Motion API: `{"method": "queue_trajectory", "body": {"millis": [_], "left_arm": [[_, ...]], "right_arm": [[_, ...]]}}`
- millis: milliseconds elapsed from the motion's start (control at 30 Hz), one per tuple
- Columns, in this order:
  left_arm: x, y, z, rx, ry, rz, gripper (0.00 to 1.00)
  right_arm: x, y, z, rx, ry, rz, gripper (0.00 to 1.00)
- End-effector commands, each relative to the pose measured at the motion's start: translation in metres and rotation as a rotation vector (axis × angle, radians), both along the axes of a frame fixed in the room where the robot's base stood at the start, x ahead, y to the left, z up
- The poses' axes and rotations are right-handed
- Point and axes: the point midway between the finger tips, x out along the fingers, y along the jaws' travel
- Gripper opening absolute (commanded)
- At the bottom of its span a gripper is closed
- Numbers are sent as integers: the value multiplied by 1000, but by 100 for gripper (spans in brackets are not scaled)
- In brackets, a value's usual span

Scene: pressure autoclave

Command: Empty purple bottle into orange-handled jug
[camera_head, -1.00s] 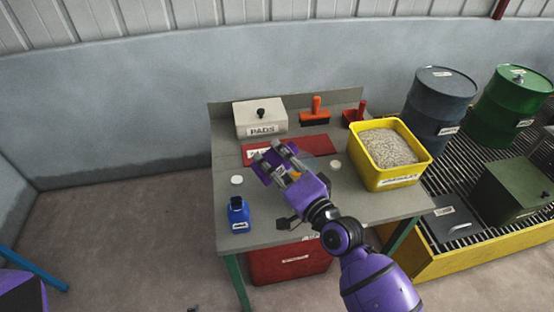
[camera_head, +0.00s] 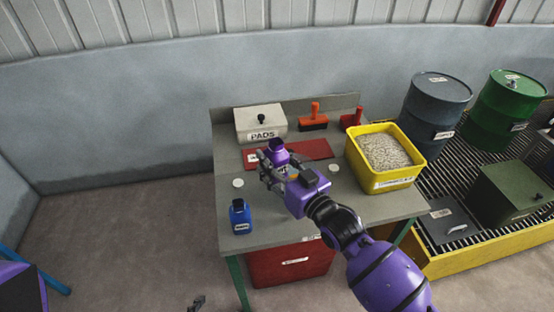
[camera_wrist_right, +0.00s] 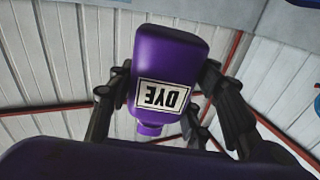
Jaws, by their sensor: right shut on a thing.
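My right gripper (camera_head: 279,172) is shut on the purple bottle (camera_head: 278,153), above the middle of the table. I cannot make out a jug with an orange handle; the gripper and arm hide part of the table. A small dark tip at the bottom edge may be my left gripper (camera_head: 198,302); its jaws cannot be read.
The grey table (camera_head: 262,235) bears a blue bottle (camera_head: 239,217), white discs (camera_head: 238,183), a red mat (camera_head: 318,149), a PADS box (camera_head: 261,123), orange-handled and red-handled brushes (camera_head: 313,118) and a yellow bin of granules (camera_head: 379,182). Drums (camera_head: 437,105) stand right. A red box (camera_head: 290,264) is below.

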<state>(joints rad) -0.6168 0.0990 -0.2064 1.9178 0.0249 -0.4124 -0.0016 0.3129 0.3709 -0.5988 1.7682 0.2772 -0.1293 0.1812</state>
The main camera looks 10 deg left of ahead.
Motion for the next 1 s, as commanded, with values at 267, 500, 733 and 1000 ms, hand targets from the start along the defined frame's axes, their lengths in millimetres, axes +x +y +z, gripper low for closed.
{"method": "queue_trajectory", "body": {"millis": [267, 500, 733, 1000], "left_arm": [[0, 1, 1, 0, -1, 4, 65], [0, 1, 1, -1, -2, 5, 65], [0, 1, 1, -1, -2, 5, 65], [0, 1, 1, -1, -2, 5, 65]], "right_arm": [[0, 0, 4, 4, 0, 1, 10], [0, 0, 24, 5, -1, 1, 10], [0, 0, 31, 4, 2, 0, 10], [0, 0, 31, 4, 2, 0, 10]]}}
